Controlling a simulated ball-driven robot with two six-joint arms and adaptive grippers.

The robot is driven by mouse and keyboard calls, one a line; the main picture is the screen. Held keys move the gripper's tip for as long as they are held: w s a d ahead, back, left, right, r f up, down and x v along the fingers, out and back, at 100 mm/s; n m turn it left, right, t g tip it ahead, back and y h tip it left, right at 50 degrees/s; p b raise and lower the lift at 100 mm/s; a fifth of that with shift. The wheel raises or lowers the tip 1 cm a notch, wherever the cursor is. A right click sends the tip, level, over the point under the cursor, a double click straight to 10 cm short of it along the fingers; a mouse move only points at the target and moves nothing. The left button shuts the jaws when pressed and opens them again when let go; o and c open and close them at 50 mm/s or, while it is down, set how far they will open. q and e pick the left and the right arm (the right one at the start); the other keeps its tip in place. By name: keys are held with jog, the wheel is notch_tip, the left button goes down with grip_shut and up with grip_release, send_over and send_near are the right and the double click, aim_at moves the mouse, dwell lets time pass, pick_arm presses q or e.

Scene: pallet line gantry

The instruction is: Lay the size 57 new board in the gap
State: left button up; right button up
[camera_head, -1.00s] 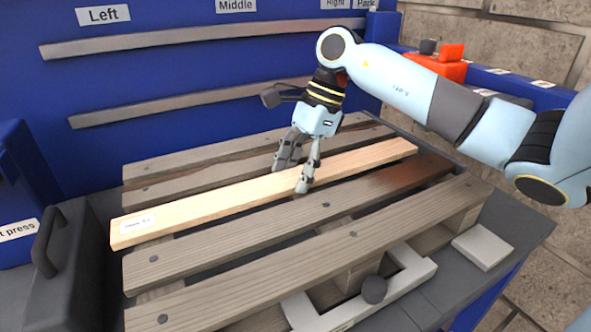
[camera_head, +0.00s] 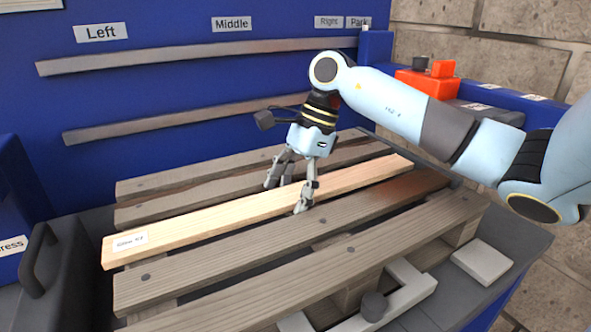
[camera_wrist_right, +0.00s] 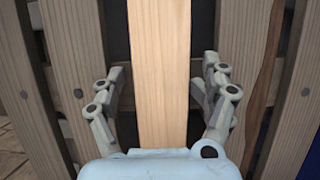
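The new board (camera_head: 225,212) is pale, clean wood with a white label (camera_head: 130,240) at its left end; the label's print is too small to read surely. It lies lengthwise between weathered pallet boards, its left end reaching slightly past theirs. In the right wrist view, the new board (camera_wrist_right: 158,60) has dark gap strips along both sides. I cannot tell whether it is fully seated. My right gripper (camera_head: 287,196) straddles its middle from above. In the wrist view, the right gripper's fingers (camera_wrist_right: 161,70) stand apart on either side, clear of the board. My left gripper is out of view.
The pallet's weathered boards (camera_head: 330,222) surround the new one. A blue wall with rails (camera_head: 190,57) and signs stands behind. A red block (camera_head: 428,84) sits at the back right. A pale bracket with a dark knob (camera_head: 374,306) is at the front; a dark handle (camera_head: 36,262) is at left.

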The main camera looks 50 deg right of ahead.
jog(key=shift+p+v, duration=0.6)
jog(key=shift+v, duration=0.4)
jog(key=b+v, duration=0.1)
jog(key=v, duration=1)
jog(key=shift+r, duration=0.15)
